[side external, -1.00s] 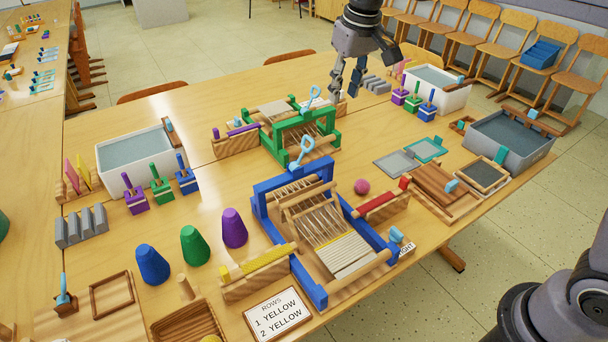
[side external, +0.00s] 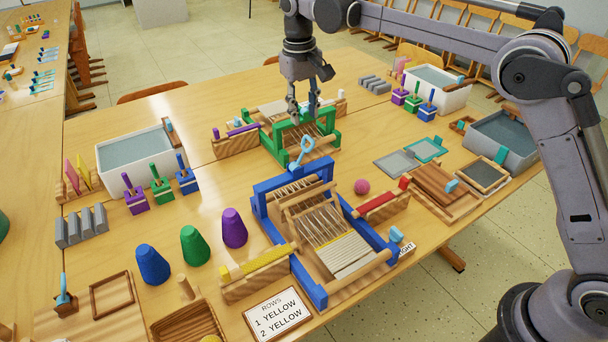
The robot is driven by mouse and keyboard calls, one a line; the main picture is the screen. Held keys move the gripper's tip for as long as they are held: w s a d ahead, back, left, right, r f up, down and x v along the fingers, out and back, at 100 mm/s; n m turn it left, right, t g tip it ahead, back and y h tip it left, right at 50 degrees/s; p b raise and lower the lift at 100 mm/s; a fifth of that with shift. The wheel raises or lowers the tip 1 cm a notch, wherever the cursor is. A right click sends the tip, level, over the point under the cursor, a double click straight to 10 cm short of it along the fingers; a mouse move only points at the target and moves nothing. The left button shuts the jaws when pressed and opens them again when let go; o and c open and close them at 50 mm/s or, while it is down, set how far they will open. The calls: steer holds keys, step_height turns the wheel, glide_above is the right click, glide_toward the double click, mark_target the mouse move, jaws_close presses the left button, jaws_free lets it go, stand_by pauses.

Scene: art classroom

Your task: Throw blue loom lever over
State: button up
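The blue loom (side external: 292,262) stands at the middle front of the table, its frame of blue beams holding pale warp threads and cloth. Its light-blue looped lever (side external: 302,150) stands up from the top beam at the back, leaning slightly right. My gripper (side external: 303,116) points down above the green loom (side external: 330,138), behind the blue loom's lever and apart from it. Its fingers are spread, and I see nothing held between them. The green loom's light-blue lever (side external: 313,100) is mostly hidden by my gripper.
A yellow shuttle on a wooden block (side external: 255,278) lies left of the blue loom, and a red one (side external: 380,205) right. Purple (side external: 233,228), green and blue cones stand left. A sign (side external: 278,314) lies in front.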

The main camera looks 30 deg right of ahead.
mark_target(306, 133)
steer(key=f, duration=0.7)
steer(key=shift+d+f, duration=0.25)
steer(key=shift+f, duration=0.05)
steer(key=shift+c, duration=0.3)
